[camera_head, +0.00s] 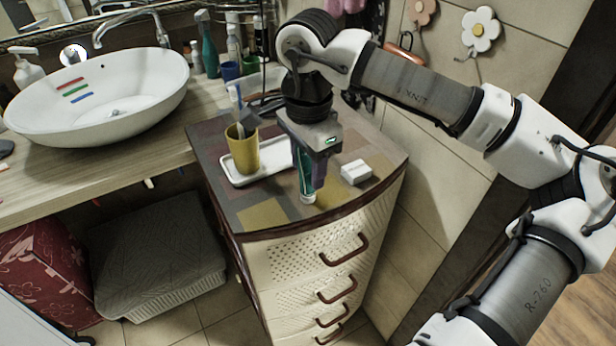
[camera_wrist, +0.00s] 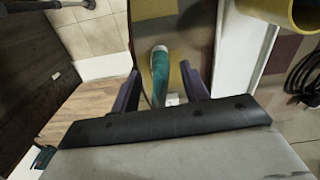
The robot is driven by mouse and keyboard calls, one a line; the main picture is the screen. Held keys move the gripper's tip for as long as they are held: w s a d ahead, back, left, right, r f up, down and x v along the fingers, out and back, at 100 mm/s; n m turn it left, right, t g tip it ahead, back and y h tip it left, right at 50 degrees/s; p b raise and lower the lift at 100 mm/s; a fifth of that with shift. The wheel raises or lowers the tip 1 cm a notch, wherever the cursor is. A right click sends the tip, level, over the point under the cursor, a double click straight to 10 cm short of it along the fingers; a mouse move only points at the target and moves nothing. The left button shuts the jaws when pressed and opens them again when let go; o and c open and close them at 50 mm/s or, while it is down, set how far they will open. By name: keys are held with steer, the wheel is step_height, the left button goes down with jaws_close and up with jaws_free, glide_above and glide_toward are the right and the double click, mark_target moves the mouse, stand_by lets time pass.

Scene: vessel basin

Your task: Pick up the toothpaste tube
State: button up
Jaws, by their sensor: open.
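The toothpaste tube (camera_head: 307,192) is teal with a pale end and is on the patterned top of the drawer cabinet (camera_head: 262,214), near its front edge. In the wrist view the tube (camera_wrist: 160,78) shows lengthwise between my two dark fingers, and its lower part is partly hidden by my gripper's body. My gripper (camera_head: 308,174) points down over the tube from above. In the wrist view my gripper (camera_wrist: 159,70) is open, with one finger on each side of the tube and visible gaps. I cannot tell how far the fingertips are above the cabinet top.
A yellow cup (camera_head: 243,152) with a toothbrush stands on a white tray (camera_head: 232,178) left of my gripper. A small white block (camera_head: 356,172) lies close on the right. Bottles and cups stand behind by the basin (camera_head: 100,90). A wall (camera_head: 440,170) is on the right.

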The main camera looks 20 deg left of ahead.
steer(key=shift+c, duration=0.5)
jaws_close()
steer(key=shift+r, duration=0.1)
